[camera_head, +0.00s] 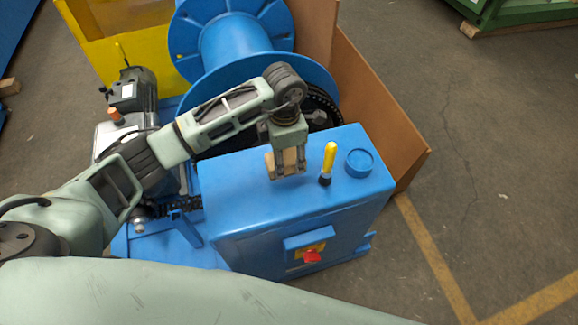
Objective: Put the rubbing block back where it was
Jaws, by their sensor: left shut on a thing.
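The rubbing block (287,158) is a small tan, wood-coloured piece. My left gripper (286,165) points down and is shut on it, over the top of the blue housing (240,195). The fingers hide part of the block. I cannot tell whether the block touches the housing top or hangs just above it. My right gripper is not in view.
On the housing top, right of my left gripper, stand a yellow-handled tool (329,160) and a round blue cup or cap (359,163). A red button (312,256) is on the front. Behind are a blue spool (235,40) and a brown panel (385,110).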

